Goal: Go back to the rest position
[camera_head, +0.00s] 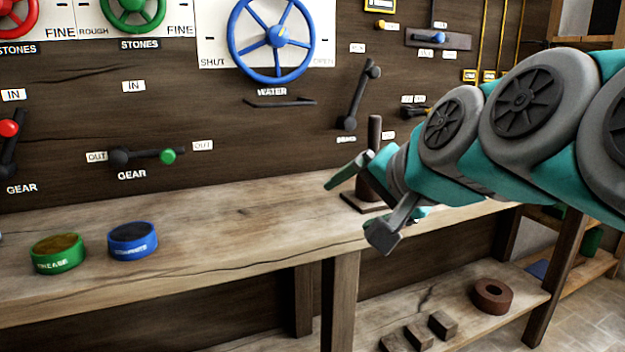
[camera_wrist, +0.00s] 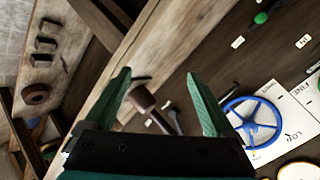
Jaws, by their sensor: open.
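My gripper (camera_head: 362,205) is open and empty above the front part of the wooden workbench (camera_head: 215,225), near its right end. Its two fingers point left in the head view. In the wrist view my gripper (camera_wrist: 160,95) has its fingers spread wide, with nothing between them touching. A dark upright post on a square base (camera_head: 374,135) stands on the bench just behind my gripper, partly hidden by it. The post also shows beyond the fingers in the wrist view (camera_wrist: 143,98).
A green tin (camera_head: 57,254) and a blue tin (camera_head: 133,241) stand on the bench at left. The wall holds a blue wheel (camera_head: 272,40), a dark lever (camera_head: 357,95) and a green-knobbed gear lever (camera_head: 145,156). A lower shelf carries a brown ring (camera_head: 491,296) and several blocks (camera_head: 442,324).

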